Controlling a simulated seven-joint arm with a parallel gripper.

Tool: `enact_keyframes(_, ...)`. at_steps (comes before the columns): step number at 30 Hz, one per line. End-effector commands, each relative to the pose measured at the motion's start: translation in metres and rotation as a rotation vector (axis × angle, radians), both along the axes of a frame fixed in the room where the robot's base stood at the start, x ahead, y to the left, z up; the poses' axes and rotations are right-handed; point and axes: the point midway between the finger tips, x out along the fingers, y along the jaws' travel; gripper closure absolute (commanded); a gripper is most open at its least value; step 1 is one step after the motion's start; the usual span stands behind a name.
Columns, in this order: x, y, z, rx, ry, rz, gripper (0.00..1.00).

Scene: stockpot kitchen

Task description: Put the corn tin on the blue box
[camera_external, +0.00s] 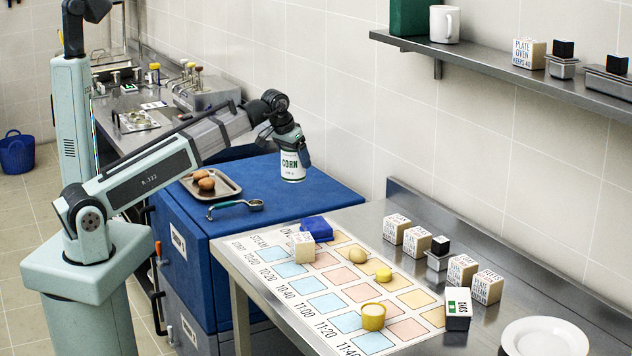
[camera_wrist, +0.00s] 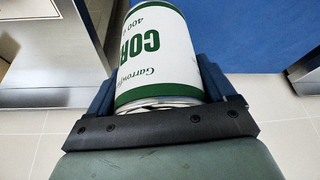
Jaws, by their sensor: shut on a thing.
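The corn tin (camera_external: 292,166) is white with green lettering and a green band. My gripper (camera_external: 288,143) is shut on it, with the tin hanging below the wrist. In the wrist view the tin (camera_wrist: 157,55) sits between the two fingers. The large blue box (camera_external: 318,190) has a flat blue top, and the tin appears over or in front of its back part. I cannot tell the exact gap between them. The blue top (camera_wrist: 250,40) also shows at the upper right in the wrist view.
A smaller blue item (camera_external: 317,229) lies on the printed chart (camera_external: 295,285) with blocks. The box's right top is clear. A wall shelf (camera_external: 500,62) is at upper right.

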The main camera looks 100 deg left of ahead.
Motion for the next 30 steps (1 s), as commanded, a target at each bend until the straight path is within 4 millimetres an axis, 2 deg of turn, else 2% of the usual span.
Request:
enact_keyframes(1, -0.011, 0.015, 0.000, 0.000, 0.000, 0.026, 0.67)
enact_keyframes(9, -0.068, 0.077, -0.004, 0.001, -0.001, 0.139, 0.67)
enact_keyframes(18, -0.116, 0.130, -0.007, 0.001, -0.001, 0.216, 0.67)
enact_keyframes(21, -0.122, 0.148, -0.007, 0.000, -0.001, 0.219, 0.67)
enact_keyframes(24, -0.109, 0.164, -0.005, 0.001, -0.001, 0.181, 0.67)
enact_keyframes(30, -0.100, 0.171, 0.000, 0.001, -0.001, 0.094, 0.67)
